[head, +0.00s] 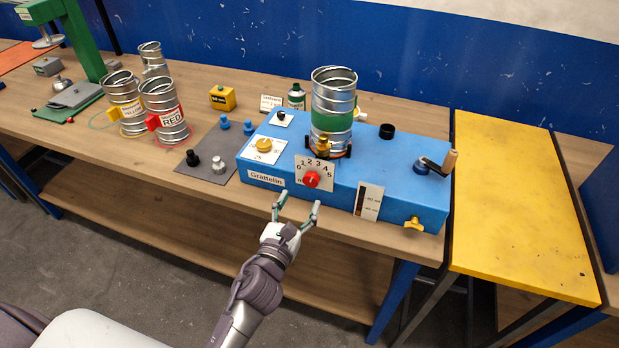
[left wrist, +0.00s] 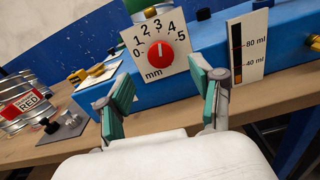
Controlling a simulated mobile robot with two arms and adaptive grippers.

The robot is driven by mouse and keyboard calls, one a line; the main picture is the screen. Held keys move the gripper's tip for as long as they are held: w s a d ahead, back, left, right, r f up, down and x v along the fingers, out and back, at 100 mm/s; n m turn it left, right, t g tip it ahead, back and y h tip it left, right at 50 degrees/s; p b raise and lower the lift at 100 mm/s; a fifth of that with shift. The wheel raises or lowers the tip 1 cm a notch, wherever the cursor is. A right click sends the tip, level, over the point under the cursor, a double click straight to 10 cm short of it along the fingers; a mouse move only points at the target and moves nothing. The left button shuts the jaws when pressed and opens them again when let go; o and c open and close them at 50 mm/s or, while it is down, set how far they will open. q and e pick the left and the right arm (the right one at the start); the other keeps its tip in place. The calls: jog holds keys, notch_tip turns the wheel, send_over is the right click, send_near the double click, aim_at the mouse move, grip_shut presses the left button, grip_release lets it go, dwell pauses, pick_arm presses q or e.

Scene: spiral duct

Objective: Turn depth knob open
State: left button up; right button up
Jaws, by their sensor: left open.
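The depth knob is a red round knob (head: 312,179) on a white dial plate (head: 328,172) numbered 0 to 5, on the front of a blue machine (head: 270,192) labelled Grattelin. In the left wrist view the knob (left wrist: 160,52) is on its dial marked mm, and its white pointer mark points up, about between 2 and 3. My left gripper (head: 297,207) is open and empty in front of the machine, just below the knob. In the left wrist view its two green-padded fingers (left wrist: 165,98) stand apart on either side below the dial. My right gripper is not in view.
A ridged metal duct (head: 333,90) stands on the machine. A crank (head: 436,164), a yellow knob (head: 413,223) and a level gauge (head: 368,202) are to its right. Metal cans (head: 166,105) stand left on the wooden bench. A yellow table (head: 525,200) adjoins at right.

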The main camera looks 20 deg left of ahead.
aim_at(310, 182)
pick_arm(q)
jog(key=w+p, duration=0.1)
jog(key=w, duration=0.5)
jog(key=shift+w+d, duration=0.1)
jog(key=shift+w, duration=0.55)
jog(key=c, duration=1.1)
jog(key=shift+c, duration=0.2)
